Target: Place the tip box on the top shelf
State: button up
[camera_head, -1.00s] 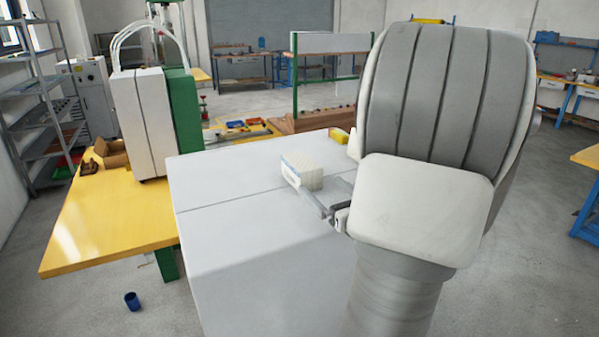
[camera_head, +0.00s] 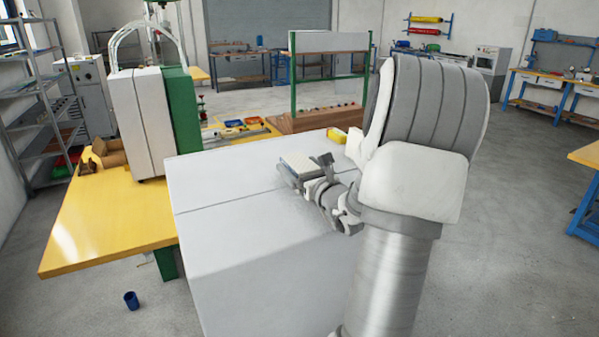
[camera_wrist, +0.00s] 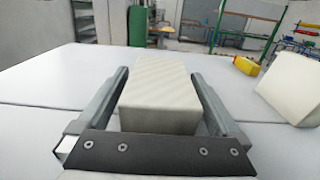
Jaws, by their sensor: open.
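The tip box (camera_head: 300,163), a pale block with a ribbed top, sits on the white worktop (camera_head: 230,190). In the wrist view, the tip box (camera_wrist: 160,95) lies between the two fingers of my open gripper (camera_wrist: 160,80), with a narrow gap on each side. My gripper (camera_head: 308,172) also shows in the head view at the near right of the box, where my arm partly hides it. A grey shelving rack (camera_head: 40,95) stands at the far left; I cannot tell whether its top level is the named shelf.
A white block (camera_wrist: 292,88) and a yellow object (camera_wrist: 246,65) lie to the right of the box. A white and green machine (camera_head: 150,120) stands on the yellow table (camera_head: 100,220) at left. A blue cup (camera_head: 131,300) is on the floor. The worktop's left part is clear.

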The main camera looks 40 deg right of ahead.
jog(key=c, duration=1.3)
jog(key=shift+c, duration=1.3)
jog(key=shift+r, duration=0.15)
